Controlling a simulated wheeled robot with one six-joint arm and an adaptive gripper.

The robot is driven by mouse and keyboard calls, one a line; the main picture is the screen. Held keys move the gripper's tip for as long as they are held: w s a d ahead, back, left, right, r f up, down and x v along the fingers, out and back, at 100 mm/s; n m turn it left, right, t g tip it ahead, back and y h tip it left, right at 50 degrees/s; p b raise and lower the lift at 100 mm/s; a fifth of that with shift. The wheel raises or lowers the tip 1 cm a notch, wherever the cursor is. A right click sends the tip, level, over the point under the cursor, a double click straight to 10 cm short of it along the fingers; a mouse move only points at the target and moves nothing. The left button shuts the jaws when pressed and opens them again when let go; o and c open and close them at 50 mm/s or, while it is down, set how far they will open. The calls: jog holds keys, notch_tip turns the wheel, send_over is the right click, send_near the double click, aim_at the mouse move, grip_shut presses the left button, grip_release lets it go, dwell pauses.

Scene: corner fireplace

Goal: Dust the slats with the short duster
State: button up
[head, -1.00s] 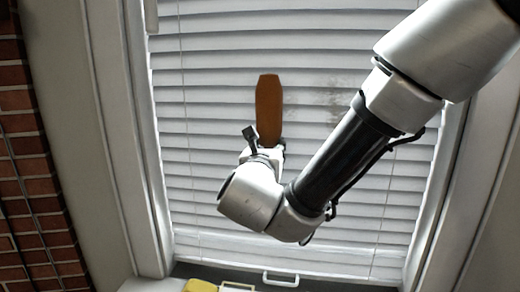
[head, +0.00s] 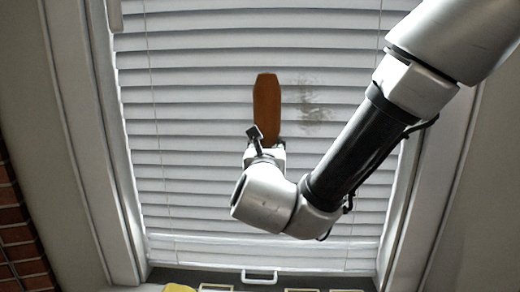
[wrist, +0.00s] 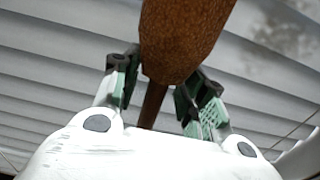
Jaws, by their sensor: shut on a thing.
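The short duster (head: 266,108) is a brown, rounded, upright head in front of the blinds in the head view. In the wrist view, the duster (wrist: 182,38) has a thin brown handle below its head. My gripper (wrist: 165,105) is shut on that handle, with a green-padded finger on each side. In the head view, my gripper (head: 265,152) is largely hidden by my wrist. The white slats (head: 200,130) fill the window behind. A grey dust smudge (head: 315,105) lies on the slats to the right of the duster. Contact between duster and slats cannot be told.
Window frame posts stand at left (head: 95,150) and right (head: 415,190). A dark sill (head: 220,274) runs below, with a white handle (head: 259,277) and a yellow thing (head: 178,288) at the picture's bottom edge. Brick (head: 20,235) shows at lower left.

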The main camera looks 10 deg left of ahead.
aim_at(208, 134)
jog(key=shift+w+d, duration=0.25)
jog(key=shift+d, duration=1.25)
jog(key=shift+w+d, duration=0.2)
jog(key=shift+d, duration=1.3)
jog(key=shift+r, duration=1.25)
jog(key=shift+s+a, duration=0.5)
jog(key=shift+a, duration=3.05)
jog(key=shift+s+a, duration=0.55)
jog(key=shift+a, duration=3)
jog(key=shift+s+a, duration=0.5)
jog(key=shift+a, duration=3.05)
jog(key=shift+c, duration=0.5)
jog(key=shift+s+d, duration=0.25)
jog(key=shift+s, duration=1.25)
jog(key=shift+s+d, duration=0.2)
jog(key=shift+s, duration=1.25)
jog(key=s, duration=0.3)
jog(key=shift+d, duration=0.25)
